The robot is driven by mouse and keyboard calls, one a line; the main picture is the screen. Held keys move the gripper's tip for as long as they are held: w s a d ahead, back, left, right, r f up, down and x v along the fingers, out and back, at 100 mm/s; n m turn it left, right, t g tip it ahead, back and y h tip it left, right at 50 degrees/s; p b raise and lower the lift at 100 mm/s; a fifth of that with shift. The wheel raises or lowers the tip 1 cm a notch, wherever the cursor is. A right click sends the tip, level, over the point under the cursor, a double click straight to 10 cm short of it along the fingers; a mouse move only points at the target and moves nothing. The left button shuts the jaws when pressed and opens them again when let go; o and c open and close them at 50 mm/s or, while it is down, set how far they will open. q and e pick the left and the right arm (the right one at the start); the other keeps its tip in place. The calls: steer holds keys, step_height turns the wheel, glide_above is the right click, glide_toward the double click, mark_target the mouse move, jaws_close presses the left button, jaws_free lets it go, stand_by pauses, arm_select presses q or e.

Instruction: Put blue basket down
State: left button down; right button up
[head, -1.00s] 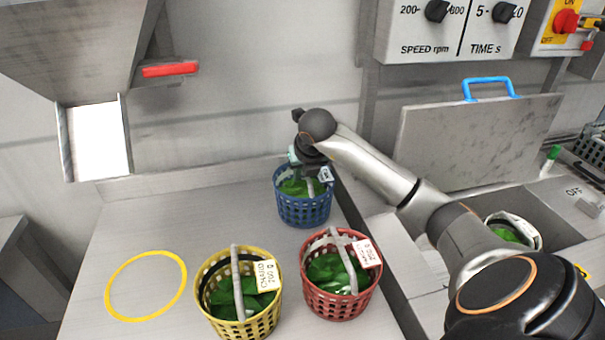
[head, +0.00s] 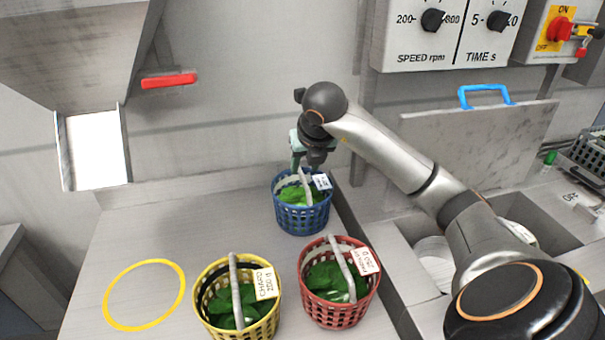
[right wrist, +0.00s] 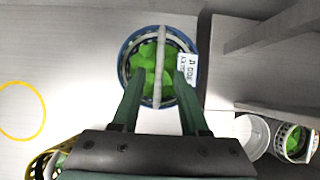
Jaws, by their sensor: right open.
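The blue basket (head: 303,217) stands upright on the grey table at the back, with green leaves and a white label in it. It also shows in the right wrist view (right wrist: 126,64), with its pale handle across the middle. My right gripper (head: 312,172) is above the basket. In the right wrist view its two green fingers (right wrist: 160,90) are spread apart, one on each side of the handle and clear of it. My left gripper is not in view.
A red basket (head: 338,312) and a yellow basket (head: 215,319) with leaves stand in front. A yellow ring (head: 111,316) marks empty table at the left. A metal chute (head: 62,150) hangs at the back left. A lid with a blue handle (head: 486,88) stands at right.

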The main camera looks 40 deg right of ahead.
steer(key=shift+v, duration=1.45)
